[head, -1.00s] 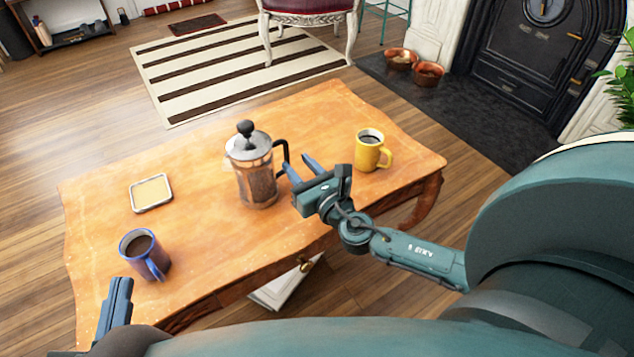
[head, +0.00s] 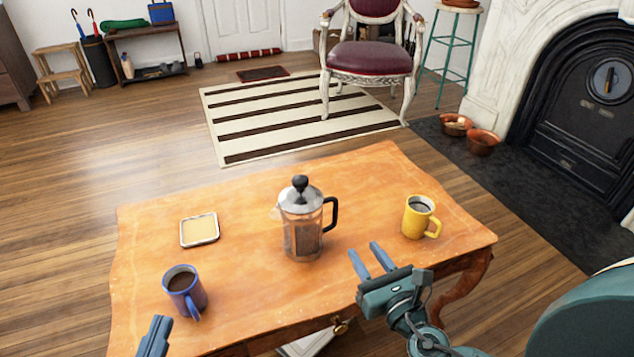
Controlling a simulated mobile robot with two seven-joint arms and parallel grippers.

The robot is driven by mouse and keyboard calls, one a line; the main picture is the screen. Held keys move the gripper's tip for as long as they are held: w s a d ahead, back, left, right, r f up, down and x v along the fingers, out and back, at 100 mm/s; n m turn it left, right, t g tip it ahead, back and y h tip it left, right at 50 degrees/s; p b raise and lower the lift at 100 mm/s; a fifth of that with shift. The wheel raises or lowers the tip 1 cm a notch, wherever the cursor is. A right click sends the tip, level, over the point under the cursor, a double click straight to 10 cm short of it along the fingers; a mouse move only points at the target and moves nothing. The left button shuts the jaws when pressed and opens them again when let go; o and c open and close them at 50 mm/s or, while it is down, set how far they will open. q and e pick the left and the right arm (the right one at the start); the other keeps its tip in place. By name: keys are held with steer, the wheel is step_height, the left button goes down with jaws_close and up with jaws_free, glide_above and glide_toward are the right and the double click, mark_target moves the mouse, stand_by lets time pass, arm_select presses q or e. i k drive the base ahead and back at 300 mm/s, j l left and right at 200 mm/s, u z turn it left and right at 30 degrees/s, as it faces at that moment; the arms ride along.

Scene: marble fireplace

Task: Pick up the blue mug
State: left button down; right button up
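The blue mug (head: 186,292) stands upright near the left front of the wooden table (head: 250,305), with dark liquid inside and its handle toward the front. My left gripper (head: 160,330) is just below and left of the mug in the head view, apart from it; only part of it shows, so I cannot tell its opening. My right gripper (head: 370,258) is open and empty, its two fingers apart, at the table's front right between the French press and the yellow mug.
A glass French press (head: 302,235) stands mid-table. A yellow mug (head: 418,217) is at the right, and a small square tray (head: 199,229) lies behind the blue mug. Bare tabletop lies between the blue mug and the press. A red chair (head: 370,56) stands beyond on the floor.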

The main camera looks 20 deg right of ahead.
mark_target(182, 284)
steer(key=k, duration=1)
